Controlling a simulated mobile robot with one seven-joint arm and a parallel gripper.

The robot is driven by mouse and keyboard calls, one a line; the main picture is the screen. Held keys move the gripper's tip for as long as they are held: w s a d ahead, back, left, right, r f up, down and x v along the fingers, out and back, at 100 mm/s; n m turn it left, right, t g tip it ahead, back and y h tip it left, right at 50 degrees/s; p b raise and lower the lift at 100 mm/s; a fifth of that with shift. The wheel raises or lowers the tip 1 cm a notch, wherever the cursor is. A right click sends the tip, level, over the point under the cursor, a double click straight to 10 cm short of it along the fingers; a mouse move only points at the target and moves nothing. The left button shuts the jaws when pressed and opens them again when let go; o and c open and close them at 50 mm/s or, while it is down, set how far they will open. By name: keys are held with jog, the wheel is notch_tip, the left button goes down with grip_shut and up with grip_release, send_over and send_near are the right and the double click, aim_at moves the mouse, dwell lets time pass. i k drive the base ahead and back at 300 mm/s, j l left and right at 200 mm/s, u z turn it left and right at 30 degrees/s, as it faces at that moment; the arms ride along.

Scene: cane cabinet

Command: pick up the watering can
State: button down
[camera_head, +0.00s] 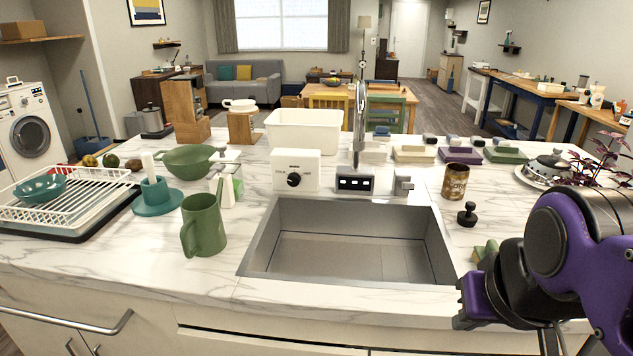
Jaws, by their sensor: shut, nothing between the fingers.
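A green jug-like vessel (205,226) with a loop handle on its left side stands upright on the marble counter, left of the sink. My gripper (485,300), purple and black, is at the lower right, over the counter's front edge and right of the sink. It is shut and empty, well apart from the green vessel. Its fingertips are hard to make out.
The sink (345,245) lies between my gripper and the green vessel. A brown can (455,182) and a black knob-topped object (467,214) are near the sink's right.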

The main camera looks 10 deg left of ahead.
aim_at(203, 233)
jog(key=j, duration=1.95)
jog(key=k+j+z, duration=0.1)
jog(key=j, duration=0.25)
jog(key=k+j+z, duration=0.15)
jog(key=j, duration=0.25)
jog(key=j+z, duration=0.1)
jog(key=j, duration=0.25)
jog(key=k+z, duration=0.15)
jog(key=i+l+u, duration=0.5)
jog(key=k+l, duration=0.05)
